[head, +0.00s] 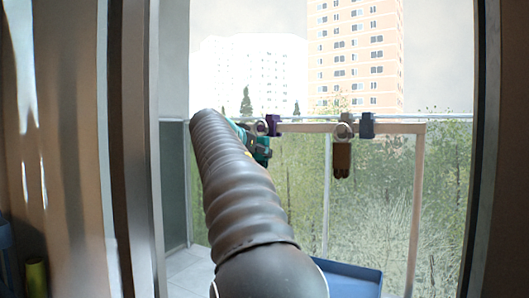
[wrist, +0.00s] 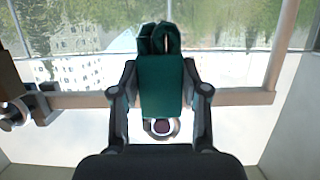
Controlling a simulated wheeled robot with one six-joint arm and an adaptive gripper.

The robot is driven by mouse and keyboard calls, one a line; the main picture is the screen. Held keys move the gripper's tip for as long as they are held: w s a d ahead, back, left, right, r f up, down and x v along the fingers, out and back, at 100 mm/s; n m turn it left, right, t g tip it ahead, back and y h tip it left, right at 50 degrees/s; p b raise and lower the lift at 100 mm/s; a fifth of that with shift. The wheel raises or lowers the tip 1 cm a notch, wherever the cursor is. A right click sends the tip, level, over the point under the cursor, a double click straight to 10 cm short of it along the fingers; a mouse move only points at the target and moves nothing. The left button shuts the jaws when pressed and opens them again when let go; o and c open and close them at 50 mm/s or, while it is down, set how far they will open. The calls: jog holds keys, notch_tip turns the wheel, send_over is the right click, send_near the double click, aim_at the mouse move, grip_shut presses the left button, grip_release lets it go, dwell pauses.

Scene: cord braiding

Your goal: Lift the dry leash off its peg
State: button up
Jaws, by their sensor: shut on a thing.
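A teal folded leash (wrist: 160,85) fills the space between the two fingers of my gripper (wrist: 160,78) in the wrist view. The gripper is shut on it from both sides. A pale ring-like peg end (wrist: 161,127) shows right beside the leash; I cannot tell whether the leash still bears on it. In the head view the teal leash (head: 262,152) shows partly behind my arm, at the left of the wooden rail, and my gripper is mostly hidden. A brown leash (head: 342,160) hangs from another peg (head: 343,130) to the right.
The wooden rack (head: 415,190) stands on a balcony beyond the door frame (head: 487,150). A purple clip (head: 272,125) and a dark blue clip (head: 366,125) sit on its rail. A blue tray (head: 347,275) lies low behind my arm. The railing is behind the rack.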

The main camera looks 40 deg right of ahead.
jog(key=shift+s+a+b, duration=0.25)
jog(key=shift+a+b, duration=0.05)
jog(key=shift+a, duration=0.3)
jog(key=shift+s+a+b, duration=0.25)
jog(key=shift+a+b, duration=0.05)
jog(key=shift+a, duration=0.3)
jog(key=shift+s+a+b, duration=0.25)
jog(key=shift+a+b, duration=0.05)
jog(key=shift+a, duration=0.3)
